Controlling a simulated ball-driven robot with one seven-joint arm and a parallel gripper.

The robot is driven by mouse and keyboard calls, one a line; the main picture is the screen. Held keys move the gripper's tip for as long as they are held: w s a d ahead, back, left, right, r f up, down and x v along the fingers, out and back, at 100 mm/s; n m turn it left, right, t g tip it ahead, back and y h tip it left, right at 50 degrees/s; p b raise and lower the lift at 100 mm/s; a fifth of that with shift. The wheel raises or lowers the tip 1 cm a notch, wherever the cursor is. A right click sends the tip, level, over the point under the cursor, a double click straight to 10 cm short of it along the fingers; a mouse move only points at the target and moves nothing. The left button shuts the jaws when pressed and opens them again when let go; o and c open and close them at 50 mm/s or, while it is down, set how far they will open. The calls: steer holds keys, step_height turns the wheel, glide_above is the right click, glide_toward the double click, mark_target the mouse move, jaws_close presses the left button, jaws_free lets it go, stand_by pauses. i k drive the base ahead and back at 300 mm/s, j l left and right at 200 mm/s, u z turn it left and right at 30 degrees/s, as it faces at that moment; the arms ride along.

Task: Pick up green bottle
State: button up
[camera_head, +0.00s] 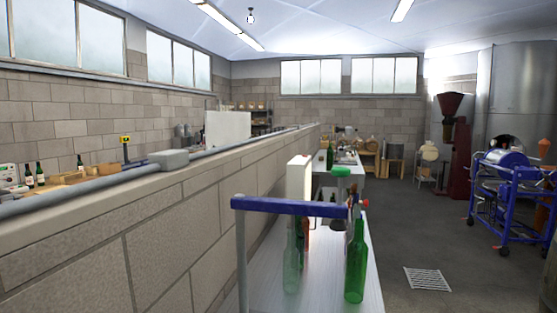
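A dark green bottle (356,265) stands upright near the right edge of a pale table (327,300) just ahead. A paler, see-through green bottle (291,265) stands to its left on the same table. Another green bottle (330,157) stands farther back on a white surface. Some darker bottles behind the near two are partly hidden, and their number is unclear. My gripper does not show in this view.
A blue bar (290,207) on a grey post crosses above the near table. A block wall (160,240) with a pipe runs along the left. A blue wheeled machine (505,190) stands at right. The floor between is clear, with a drain grate (427,278).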

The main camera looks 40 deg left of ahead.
mark_target(330, 152)
steer(key=u, duration=1.05)
